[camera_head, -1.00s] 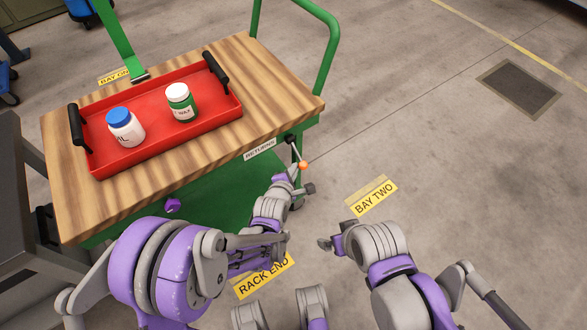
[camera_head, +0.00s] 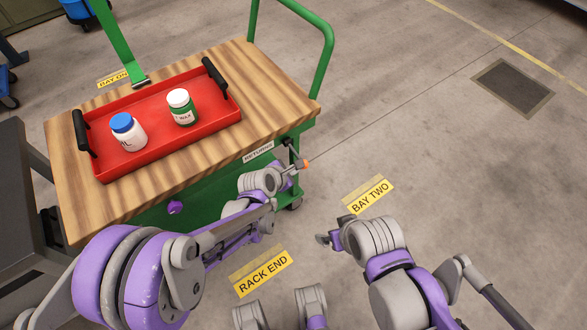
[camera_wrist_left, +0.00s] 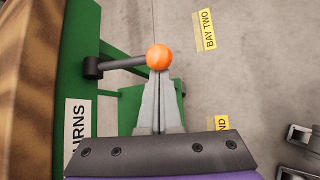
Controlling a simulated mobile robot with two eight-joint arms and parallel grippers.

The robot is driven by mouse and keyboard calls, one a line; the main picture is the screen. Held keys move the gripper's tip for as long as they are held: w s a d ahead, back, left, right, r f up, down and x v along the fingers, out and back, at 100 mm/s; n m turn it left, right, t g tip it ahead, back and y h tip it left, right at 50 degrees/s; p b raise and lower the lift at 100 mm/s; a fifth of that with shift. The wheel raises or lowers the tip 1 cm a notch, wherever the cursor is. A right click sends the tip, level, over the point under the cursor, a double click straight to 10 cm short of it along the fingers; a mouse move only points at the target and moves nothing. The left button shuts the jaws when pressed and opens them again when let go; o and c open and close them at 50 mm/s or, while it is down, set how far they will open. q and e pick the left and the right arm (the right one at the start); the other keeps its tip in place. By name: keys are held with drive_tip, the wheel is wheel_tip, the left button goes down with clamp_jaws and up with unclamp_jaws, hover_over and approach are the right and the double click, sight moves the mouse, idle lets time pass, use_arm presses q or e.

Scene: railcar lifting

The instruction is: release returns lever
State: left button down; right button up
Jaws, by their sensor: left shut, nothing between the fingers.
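The returns lever is a dark rod ending in an orange ball knob (camera_head: 306,164), at the cart's near right corner beside the RETURNS label (camera_head: 258,152). In the left wrist view the rod (camera_wrist_left: 122,63) sticks out sideways from the green frame to the knob (camera_wrist_left: 158,56). My left gripper (camera_wrist_left: 159,78) is shut and empty, its fingertips right at the knob's lower edge; I cannot tell whether they touch. In the head view my left gripper (camera_head: 297,166) partly hides the lever. My right gripper (camera_head: 323,239) hangs near the BAY TWO floor label, away from the cart.
The wooden-topped green cart (camera_head: 285,95) carries a red tray (camera_head: 160,108) with a blue-capped bottle (camera_head: 128,132) and a green WAX jar (camera_head: 182,107). A green handrail (camera_head: 328,60) rises at its right end. Floor right of the cart is clear, with a dark floor plate (camera_head: 512,87).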

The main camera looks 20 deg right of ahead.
use_arm(q)
drive_tip(key=r+n+g, duration=0.1)
drive_tip(key=r, duration=0.1)
drive_tip(key=r+n+g+h, duration=0.1)
drive_tip(key=g, duration=0.1)
drive_tip(key=r+n+g+h+p, duration=0.1)
drive_tip(key=r+g, duration=0.1)
drive_tip(key=shift+w+a+r, duration=0.1)
drive_tip(key=shift+w+r, duration=0.15)
drive_tip(key=shift+r, duration=0.05)
drive_tip(key=shift+w+r, duration=0.1)
drive_tip(key=shift+r, duration=0.25)
drive_tip(key=shift+w+r, duration=0.1)
drive_tip(key=shift+a, duration=0.1)
